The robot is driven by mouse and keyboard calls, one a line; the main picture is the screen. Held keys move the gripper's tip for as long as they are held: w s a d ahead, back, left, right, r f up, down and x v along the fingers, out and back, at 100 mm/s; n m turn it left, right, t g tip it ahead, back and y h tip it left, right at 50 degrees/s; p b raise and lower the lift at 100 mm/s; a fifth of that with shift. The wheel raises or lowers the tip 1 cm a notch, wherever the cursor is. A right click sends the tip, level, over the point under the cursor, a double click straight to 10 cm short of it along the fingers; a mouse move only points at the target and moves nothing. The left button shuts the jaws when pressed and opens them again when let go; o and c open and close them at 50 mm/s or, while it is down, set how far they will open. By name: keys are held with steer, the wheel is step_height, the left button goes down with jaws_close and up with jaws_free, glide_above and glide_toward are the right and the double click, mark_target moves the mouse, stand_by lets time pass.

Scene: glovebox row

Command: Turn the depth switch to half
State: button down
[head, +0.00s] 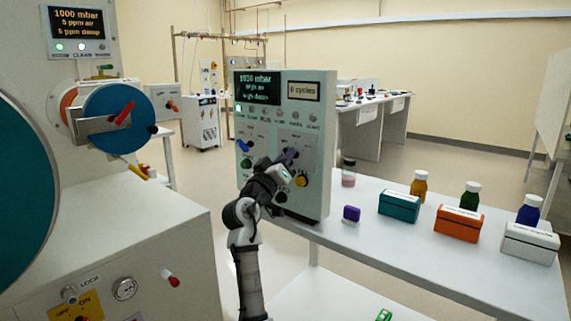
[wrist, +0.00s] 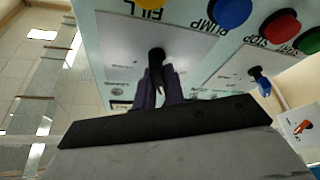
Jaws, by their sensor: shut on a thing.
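The control panel (head: 313,110) is a grey upright box on the white bench, with a screen, lamps, switches and round buttons. My gripper (head: 289,155) reaches its front from below. In the wrist view, my gripper's two dark fingers (wrist: 160,90) are closed around a black switch handle (wrist: 156,58) on a white plate. The handle's tip and scale marks are partly hidden by the fingers, and I cannot read its label or setting. A second switch with a blue handle (head: 243,146) sits to its left; it also shows in the wrist view (wrist: 262,82).
In the wrist view, a blue button (wrist: 231,10) marked PUMP and a red button (wrist: 281,25) are close by. A yellow button (head: 301,180) is below the held switch. Boxes, including a teal one (head: 399,206), and bottles stand right on the bench. A large machine (head: 150,250) fills the left.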

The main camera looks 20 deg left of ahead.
steer(key=c, duration=1.5)
jaws_free()
steer(key=shift+s, duration=0.1)
steer(key=b+v, duration=0.2)
steer(key=v, duration=1.1)
steer(key=shift+s+a+f, duration=0.1)
steer(key=shift+s, duration=0.25)
